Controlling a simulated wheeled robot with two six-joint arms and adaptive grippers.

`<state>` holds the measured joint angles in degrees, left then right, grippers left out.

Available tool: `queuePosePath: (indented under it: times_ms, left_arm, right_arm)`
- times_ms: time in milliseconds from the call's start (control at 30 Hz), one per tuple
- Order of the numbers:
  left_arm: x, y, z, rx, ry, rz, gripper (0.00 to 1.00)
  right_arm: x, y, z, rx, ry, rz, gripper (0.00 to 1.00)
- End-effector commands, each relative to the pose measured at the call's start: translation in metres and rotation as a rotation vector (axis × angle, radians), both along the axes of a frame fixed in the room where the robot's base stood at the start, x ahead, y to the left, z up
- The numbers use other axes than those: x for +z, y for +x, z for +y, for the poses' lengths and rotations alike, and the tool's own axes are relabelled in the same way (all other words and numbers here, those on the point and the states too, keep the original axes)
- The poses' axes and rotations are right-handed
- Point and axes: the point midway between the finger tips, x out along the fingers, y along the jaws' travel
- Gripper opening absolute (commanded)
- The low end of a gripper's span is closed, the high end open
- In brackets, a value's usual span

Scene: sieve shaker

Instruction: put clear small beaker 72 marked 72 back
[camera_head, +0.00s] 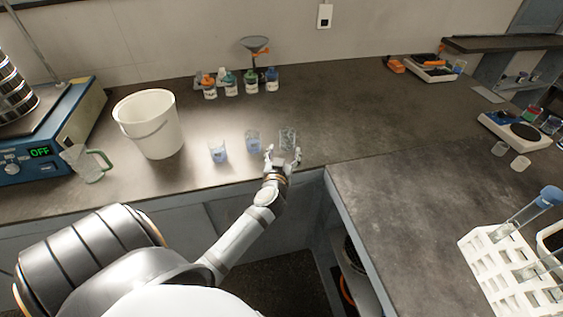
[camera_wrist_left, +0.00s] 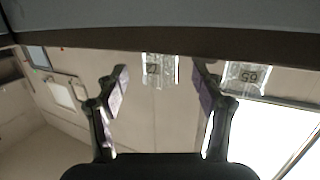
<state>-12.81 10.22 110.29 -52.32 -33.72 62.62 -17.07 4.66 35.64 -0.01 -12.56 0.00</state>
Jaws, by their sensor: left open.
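Three small clear beakers stand in a row near the counter's front edge in the head view: a left one (camera_head: 217,152), a middle one (camera_head: 253,140) and a right one (camera_head: 287,138). My left gripper (camera_head: 282,158) is open and empty just in front of the right beaker. In the left wrist view, which looks upside down, one marked beaker (camera_wrist_left: 160,70) lies between and beyond the open fingertips (camera_wrist_left: 160,78). Its number is too small to read surely, so I cannot confirm which is 72. Another marked beaker (camera_wrist_left: 243,76) is beyond the right finger.
A white bucket (camera_head: 150,125), a glass jug (camera_head: 86,162) and the sieve shaker (camera_head: 50,135) stand to the left. Several small bottles (camera_head: 231,84) and a funnel (camera_head: 255,46) are behind. A white tube rack (camera_head: 490,270) is at the right. The counter right of the beakers is clear.

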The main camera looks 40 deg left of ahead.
Motion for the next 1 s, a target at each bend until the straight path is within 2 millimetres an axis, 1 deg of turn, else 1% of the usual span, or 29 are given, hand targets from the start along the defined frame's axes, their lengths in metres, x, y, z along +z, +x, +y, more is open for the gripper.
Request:
queuePosePath:
  times_ms: [33, 100, 200, 300, 433, 1000]
  left_arm:
    - [-0.002, -0.012, -0.006, 0.0, -0.004, 0.001, 0.69]
    - [0.0, -0.027, -0.013, 0.002, -0.005, 0.002, 0.69]
    - [0.004, -0.043, -0.021, 0.002, -0.004, 0.002, 0.69]
    - [0.007, -0.053, -0.027, 0.001, -0.003, 0.0, 0.69]
    - [0.01, -0.059, -0.029, 0.0, 0.0, 0.0, 0.69]
    - [0.01, -0.059, -0.029, 0.001, 0.0, 0.0, 0.69]
  right_arm:
    - [-0.005, -0.001, 0.0, 0.0, 0.0, 0.002, 0.0]
    - [-0.008, -0.002, 0.0, 0.0, 0.0, 0.003, 0.0]
    - [-0.011, -0.003, 0.0, 0.0, 0.0, 0.005, 0.0]
    - [-0.012, -0.003, 0.0, 0.0, 0.0, 0.006, 0.0]
    - [-0.013, -0.003, 0.0, 0.0, 0.0, 0.006, 0.0]
    - [-0.012, -0.002, 0.003, -0.001, 0.003, 0.004, 0.0]
